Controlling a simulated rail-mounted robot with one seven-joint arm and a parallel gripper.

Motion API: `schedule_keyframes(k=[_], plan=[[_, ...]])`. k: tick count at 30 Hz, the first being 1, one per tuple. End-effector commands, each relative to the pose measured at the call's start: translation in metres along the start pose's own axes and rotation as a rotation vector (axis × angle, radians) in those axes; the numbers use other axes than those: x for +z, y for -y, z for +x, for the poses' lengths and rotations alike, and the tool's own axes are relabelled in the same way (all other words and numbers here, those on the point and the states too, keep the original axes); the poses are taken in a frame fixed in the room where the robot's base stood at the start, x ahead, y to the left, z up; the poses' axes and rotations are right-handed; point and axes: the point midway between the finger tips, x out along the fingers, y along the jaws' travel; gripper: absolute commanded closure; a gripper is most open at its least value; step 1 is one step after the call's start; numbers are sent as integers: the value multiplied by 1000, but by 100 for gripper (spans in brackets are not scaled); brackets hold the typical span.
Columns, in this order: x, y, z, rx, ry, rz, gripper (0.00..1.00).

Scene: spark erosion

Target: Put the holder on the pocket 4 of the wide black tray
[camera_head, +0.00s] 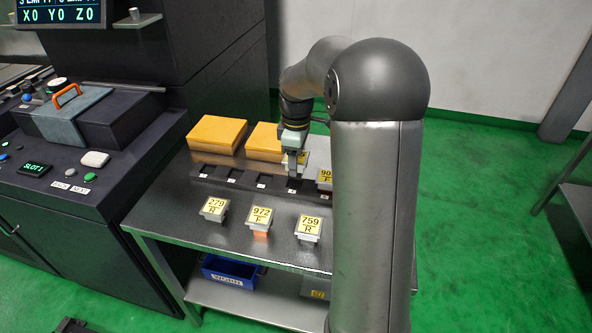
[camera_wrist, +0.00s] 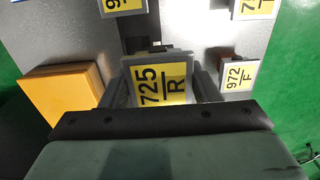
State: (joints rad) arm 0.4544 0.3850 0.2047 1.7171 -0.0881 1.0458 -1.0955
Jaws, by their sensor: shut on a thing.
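My gripper (camera_head: 291,168) is shut on the holder marked 725 R (camera_wrist: 165,88), which sits between the two fingers in the wrist view. In the head view only part of this holder's yellow label (camera_head: 303,157) shows behind the gripper. The wide black tray (camera_head: 246,185) lies along the table with a row of numbered pockets. The gripper and holder are over its right part. Several pockets to the left look empty. The pocket under the gripper is partly hidden, and I cannot tell whether the holder touches the tray.
Another labelled holder (camera_head: 325,177) stands at the tray's right, partly behind my arm. Holders 279 R (camera_head: 214,208), 972 F (camera_head: 260,217) and 759 R (camera_head: 309,228) stand in front on the table (camera_head: 185,213). Yellow-topped blocks (camera_head: 216,133) are behind the tray.

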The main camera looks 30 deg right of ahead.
Motion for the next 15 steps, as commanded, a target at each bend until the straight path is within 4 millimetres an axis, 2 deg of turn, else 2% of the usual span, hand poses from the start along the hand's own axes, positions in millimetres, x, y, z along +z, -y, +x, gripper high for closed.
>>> schedule_keyframes(k=[1,6,15], plan=[[-2,-7,12,-6,2,0,76],[-9,-28,39,-4,1,0,76],[-14,-42,58,-2,1,-1,76]])
